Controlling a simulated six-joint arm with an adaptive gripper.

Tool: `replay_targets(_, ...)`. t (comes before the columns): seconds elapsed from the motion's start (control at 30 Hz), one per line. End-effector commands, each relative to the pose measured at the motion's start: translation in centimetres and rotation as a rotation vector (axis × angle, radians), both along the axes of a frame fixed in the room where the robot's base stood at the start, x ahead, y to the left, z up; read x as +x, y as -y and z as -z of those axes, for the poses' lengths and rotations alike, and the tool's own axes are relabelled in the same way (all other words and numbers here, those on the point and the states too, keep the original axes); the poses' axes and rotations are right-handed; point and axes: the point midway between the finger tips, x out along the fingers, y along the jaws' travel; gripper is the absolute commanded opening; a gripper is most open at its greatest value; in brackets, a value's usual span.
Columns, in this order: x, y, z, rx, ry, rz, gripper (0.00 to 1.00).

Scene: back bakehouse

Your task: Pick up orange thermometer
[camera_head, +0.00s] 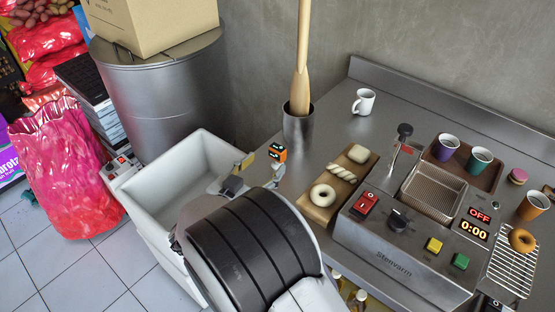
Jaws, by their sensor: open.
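The orange thermometer (277,152) is a small orange block with a dark face, near the left edge of the steel counter (325,133). Its lower part is partly hidden by a finger of my gripper. My gripper (260,168) is open, its fingers spread at the counter's left edge, beside the white tub. The right finger overlaps the thermometer's lower part in the picture; I cannot tell whether they touch.
A metal cup (298,130) holding tall wooden tools stands close behind the thermometer. A wooden board (321,211) with pastries lies to its right, before a steel fryer (390,252). A deep white tub (183,178) is on the left. A white mug (363,102) stands farther back.

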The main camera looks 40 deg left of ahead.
Motion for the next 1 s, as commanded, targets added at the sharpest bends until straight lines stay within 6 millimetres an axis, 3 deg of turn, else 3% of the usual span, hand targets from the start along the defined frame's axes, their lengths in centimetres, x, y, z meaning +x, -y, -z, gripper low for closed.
replay_targets(0.43, -0.3, 0.0, 0.3, -0.006, 0.008, 0.007, 0.54)
replay_targets(0.8, 2.0, -0.4, 0.7, -0.006, 0.008, 0.007, 0.54)
replay_targets(1.0, 2.2, -0.5, 0.7, -0.006, 0.008, 0.006, 0.54)
